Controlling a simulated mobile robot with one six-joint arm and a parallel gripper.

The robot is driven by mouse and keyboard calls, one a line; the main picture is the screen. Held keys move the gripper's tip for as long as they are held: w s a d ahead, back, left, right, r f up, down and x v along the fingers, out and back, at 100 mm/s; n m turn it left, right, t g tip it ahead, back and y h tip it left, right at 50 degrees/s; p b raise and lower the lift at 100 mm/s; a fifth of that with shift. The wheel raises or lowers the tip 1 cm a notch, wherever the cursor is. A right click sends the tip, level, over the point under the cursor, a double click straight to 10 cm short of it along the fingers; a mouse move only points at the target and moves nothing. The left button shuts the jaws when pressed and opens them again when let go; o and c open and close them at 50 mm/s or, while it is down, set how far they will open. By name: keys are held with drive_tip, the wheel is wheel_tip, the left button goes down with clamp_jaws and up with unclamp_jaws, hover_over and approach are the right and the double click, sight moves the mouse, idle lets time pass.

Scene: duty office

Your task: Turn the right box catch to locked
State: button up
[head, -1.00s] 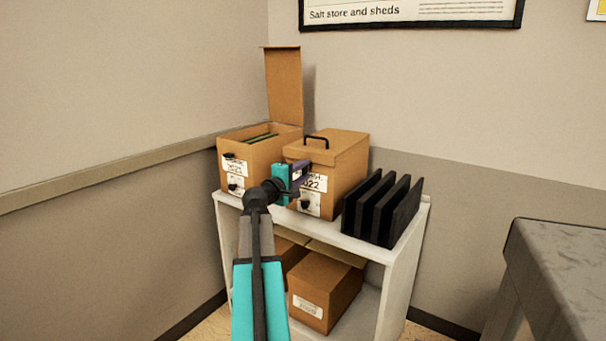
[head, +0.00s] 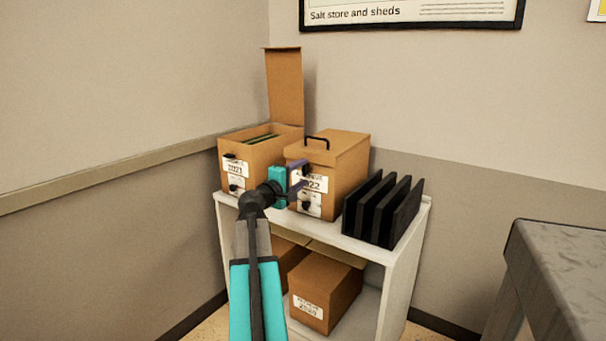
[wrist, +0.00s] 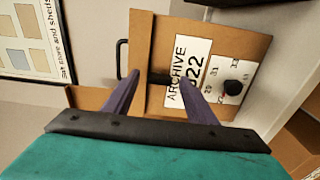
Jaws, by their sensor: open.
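The right box (head: 345,165) is a closed brown carton with a black lid handle, labelled ARCHIVE and ending in 22. In the wrist view its front (wrist: 205,45) appears turned sideways. A dark bar, seemingly the catch (wrist: 159,78), lies between my fingertips, partly covered by the right finger; I cannot tell whether they touch it or how it is set. My gripper (head: 303,174) is open at the upper front of this box. Its two purple fingers also show in the wrist view (wrist: 159,79). A round black knob (wrist: 233,88) sits on a marked white plate below the label.
The left box (head: 252,172) stands close by with its lid up, bearing its own black fittings. Black upright dividers (head: 383,208) stand right of the right box on the white shelf (head: 400,255). More boxes (head: 323,287) sit below. A grey table (head: 560,260) is at right.

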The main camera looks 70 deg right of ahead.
drive_tip(key=w+a, duration=0.2)
drive_tip(key=a, duration=0.9)
drive_tip(key=shift+a+p, duration=0.35)
drive_tip(key=shift+a, duration=0.05)
drive_tip(key=shift+w, duration=0.15)
